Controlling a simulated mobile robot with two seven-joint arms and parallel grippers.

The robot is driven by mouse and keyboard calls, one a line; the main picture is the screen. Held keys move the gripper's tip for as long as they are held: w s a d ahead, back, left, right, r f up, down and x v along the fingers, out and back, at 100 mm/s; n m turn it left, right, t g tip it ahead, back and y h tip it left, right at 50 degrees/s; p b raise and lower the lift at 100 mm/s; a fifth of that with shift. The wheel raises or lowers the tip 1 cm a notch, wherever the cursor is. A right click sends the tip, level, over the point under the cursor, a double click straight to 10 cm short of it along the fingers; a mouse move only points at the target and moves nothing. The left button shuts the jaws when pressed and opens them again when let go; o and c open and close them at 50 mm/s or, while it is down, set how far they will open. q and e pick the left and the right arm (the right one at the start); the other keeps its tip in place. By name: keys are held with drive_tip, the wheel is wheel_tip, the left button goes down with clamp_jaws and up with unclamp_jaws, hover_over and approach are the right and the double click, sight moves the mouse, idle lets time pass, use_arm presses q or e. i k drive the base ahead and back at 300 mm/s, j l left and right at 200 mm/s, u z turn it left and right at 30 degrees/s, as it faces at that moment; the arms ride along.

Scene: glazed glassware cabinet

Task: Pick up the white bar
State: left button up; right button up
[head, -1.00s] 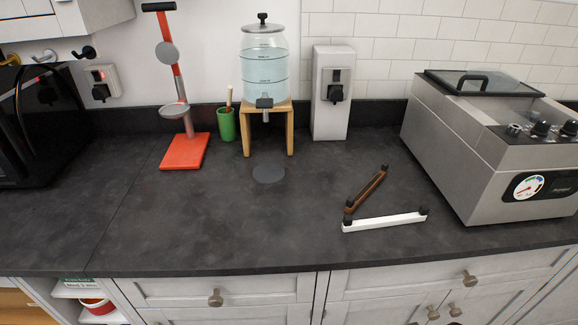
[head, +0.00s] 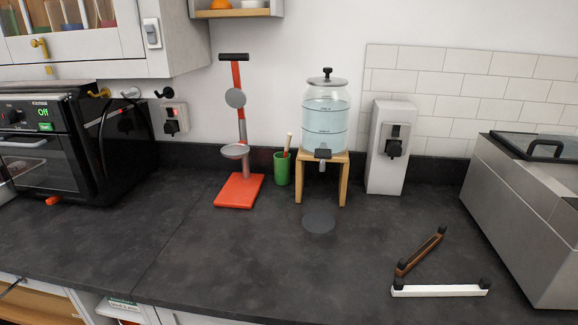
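The white bar (head: 440,291) lies on the dark countertop at the right front, close to the counter's front edge. It has a small black knob at each end. A brown bar (head: 421,253), also with black end knobs, lies just behind it at a slant, its near end close to the white bar's left end. Neither of my grippers shows in the head view.
A steel machine (head: 528,215) with a glass lid stands right of the bars. A water dispenser (head: 326,120) on a wooden stand, a green cup (head: 281,170), a red-based stand (head: 239,190) and a black oven (head: 60,150) stand further left. The dark countertop (head: 240,260) is clear at front centre.

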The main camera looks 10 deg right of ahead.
sight(399, 289)
drive_tip(key=z, duration=1.2)
